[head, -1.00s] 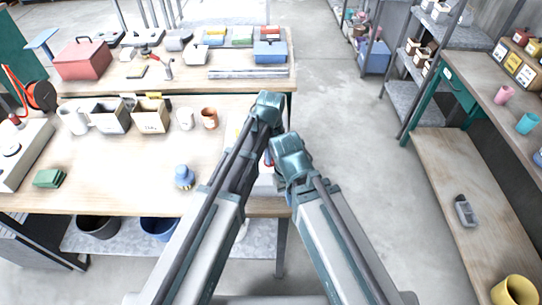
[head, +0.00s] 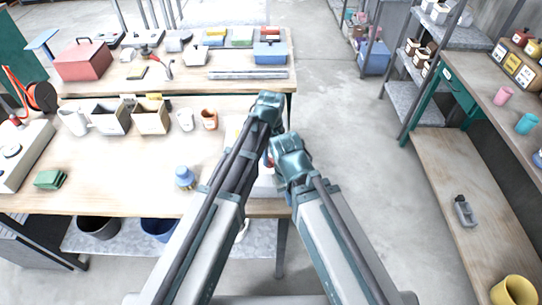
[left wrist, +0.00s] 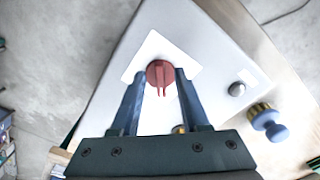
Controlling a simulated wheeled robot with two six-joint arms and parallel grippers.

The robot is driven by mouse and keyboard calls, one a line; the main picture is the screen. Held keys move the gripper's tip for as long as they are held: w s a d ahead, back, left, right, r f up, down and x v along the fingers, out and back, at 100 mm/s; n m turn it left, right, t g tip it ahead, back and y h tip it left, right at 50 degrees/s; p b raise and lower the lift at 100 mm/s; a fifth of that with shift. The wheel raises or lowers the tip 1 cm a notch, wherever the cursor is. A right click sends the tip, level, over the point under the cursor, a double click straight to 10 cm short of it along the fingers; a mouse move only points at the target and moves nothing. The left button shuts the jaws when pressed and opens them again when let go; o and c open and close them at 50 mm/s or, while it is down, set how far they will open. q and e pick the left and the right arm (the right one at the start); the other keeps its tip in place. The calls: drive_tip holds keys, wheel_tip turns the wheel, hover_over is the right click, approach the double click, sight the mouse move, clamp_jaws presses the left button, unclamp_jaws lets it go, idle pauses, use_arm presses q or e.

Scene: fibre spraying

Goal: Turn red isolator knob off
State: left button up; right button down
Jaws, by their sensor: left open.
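The red isolator knob (left wrist: 160,73) sits on a white square plate on a pale box (left wrist: 205,50) in the left wrist view. Its raised grip bar points down the picture towards my palm. My left gripper (left wrist: 160,76) is open, with one dark finger on each side of the knob. The fingertips are level with the knob and close to its sides; I cannot tell whether they touch. In the head view my arms mostly hide the box, and a little red (head: 268,159) shows between them. My right gripper's fingers are not visible.
A blue-and-brass knob (left wrist: 266,122) and a grey round button (left wrist: 237,89) lie right of the red knob. The workbench (head: 110,190) holds bins, mugs and a blue-capped item (head: 185,177). Open concrete floor (head: 345,140) lies right of the bench, before another bench.

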sight(271, 160)
use_arm(q)
wheel_tip(271, 160, up, 13)
drive_tip(key=p, duration=1.3)
drive_tip(key=shift+r, duration=0.2)
drive_tip(key=s+a+m, duration=0.4)
drive_tip(key=s+a, duration=0.1)
drive_tip(key=a, duration=0.4)
drive_tip(key=s+a+m, duration=0.4)
drive_tip(key=s+a, duration=0.1)
drive_tip(key=a, duration=0.3)
drive_tip(key=s+d+f+m+y+b, duration=0.1)
drive_tip(key=s+d+f+m+b, duration=0.3)
drive_tip(key=d+f+b, duration=0.6)
wheel_tip(271, 160, down, 3)
drive_tip(key=s+b, duration=0.2)
drive_tip(key=b, duration=0.1)
drive_tip(key=shift+d, duration=0.35)
